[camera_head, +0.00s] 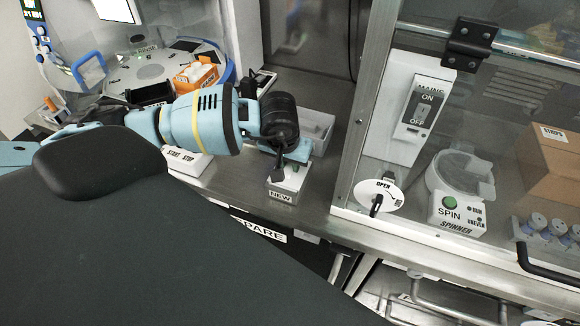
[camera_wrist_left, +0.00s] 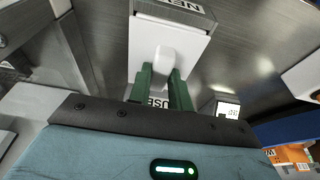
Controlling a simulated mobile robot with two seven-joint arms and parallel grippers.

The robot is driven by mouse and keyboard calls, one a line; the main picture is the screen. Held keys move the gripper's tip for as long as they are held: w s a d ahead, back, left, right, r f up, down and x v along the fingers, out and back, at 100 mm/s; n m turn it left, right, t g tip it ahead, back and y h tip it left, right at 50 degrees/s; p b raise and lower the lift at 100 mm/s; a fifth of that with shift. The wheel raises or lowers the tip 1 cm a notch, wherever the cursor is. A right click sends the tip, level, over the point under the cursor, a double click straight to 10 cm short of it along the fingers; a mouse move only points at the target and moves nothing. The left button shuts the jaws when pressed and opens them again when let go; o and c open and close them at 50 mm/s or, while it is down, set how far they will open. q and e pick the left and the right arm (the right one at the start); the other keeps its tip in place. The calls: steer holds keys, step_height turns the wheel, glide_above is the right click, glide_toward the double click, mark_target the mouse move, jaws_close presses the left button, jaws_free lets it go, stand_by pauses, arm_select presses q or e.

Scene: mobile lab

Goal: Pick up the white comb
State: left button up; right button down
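A small white box labelled NEW (camera_head: 285,188) stands on the steel bench; it also shows in the wrist view (camera_wrist_left: 178,27). A white rounded piece (camera_wrist_left: 164,62), perhaps the white comb, shows against this box in the wrist view; its teeth cannot be made out. My left gripper (camera_head: 279,172) is just over the box. In the wrist view its green fingers (camera_wrist_left: 162,78) are apart, one on either side of the white piece. Whether they touch it cannot be told. In the head view the gripper hides the piece. My right gripper is not in view.
A grey tray (camera_head: 318,128) stands just behind the NEW box. An orange box (camera_head: 196,76) and a START/STOP panel (camera_head: 185,163) are to the left. On the right are a glass-fronted cabinet and a spinner (camera_head: 456,214). The bench's front edge is close.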

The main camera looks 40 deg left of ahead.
mark_target(290, 166)
arm_select(q)
jaws_close()
steer(key=shift+r, duration=0.15)
step_height(290, 166, up, 10)
stand_by(0.4)
